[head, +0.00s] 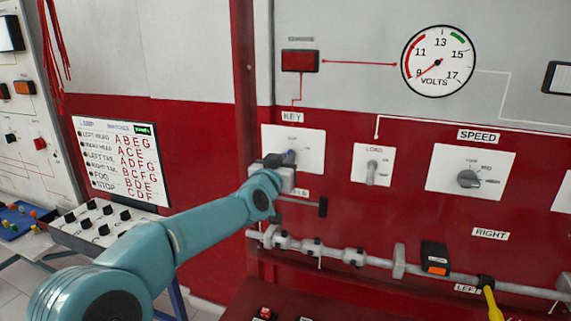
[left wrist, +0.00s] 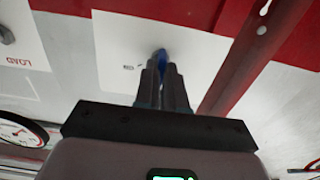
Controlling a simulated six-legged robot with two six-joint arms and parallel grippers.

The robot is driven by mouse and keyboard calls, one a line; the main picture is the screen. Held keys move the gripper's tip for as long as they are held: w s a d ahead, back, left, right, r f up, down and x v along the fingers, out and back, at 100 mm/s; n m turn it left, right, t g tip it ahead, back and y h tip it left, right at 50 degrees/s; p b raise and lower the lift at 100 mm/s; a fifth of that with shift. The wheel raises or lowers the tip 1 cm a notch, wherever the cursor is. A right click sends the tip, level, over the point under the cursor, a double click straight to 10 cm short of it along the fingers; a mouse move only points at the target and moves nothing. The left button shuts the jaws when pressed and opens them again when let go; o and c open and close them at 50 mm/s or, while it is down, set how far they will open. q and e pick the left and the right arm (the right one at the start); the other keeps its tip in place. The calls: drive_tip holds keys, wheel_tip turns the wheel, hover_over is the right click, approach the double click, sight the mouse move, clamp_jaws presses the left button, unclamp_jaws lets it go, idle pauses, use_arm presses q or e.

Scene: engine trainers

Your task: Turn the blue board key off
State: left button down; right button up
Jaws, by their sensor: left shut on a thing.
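A white plate (head: 312,143) under the KEY label (head: 292,117) is fixed on the red and grey board. A small blue key (head: 290,156) sticks out of it, mostly hidden by my gripper. My left gripper (head: 285,163) reaches it from the lower left. In the left wrist view, my left gripper (left wrist: 163,75) has its two fingers closed around the blue key (left wrist: 161,57), in front of the white plate (left wrist: 120,55). Which way the key is turned cannot be made out. My right gripper is not in view.
Right of the key are a LOAD switch (head: 372,168), a SPEED knob (head: 469,179) and a VOLTS gauge (head: 437,62), its needle near 9. A grey rod (head: 335,253) runs below. A switch box (head: 100,222) and a lettered chart (head: 120,160) are at left.

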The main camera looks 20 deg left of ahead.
use_arm(q)
drive_tip(key=shift+d+f, duration=0.1)
drive_tip(key=shift+f, duration=0.35)
drive_tip(key=c, duration=1.5)
unclamp_jaws()
drive_tip(key=shift+o, duration=1.4)
drive_tip(key=shift+r, duration=0.2)
drive_tip(key=s+b, duration=0.3)
drive_tip(key=s, duration=1.3)
drive_tip(key=shift+s+a, duration=0.15)
drive_tip(key=shift+a, duration=0.25)
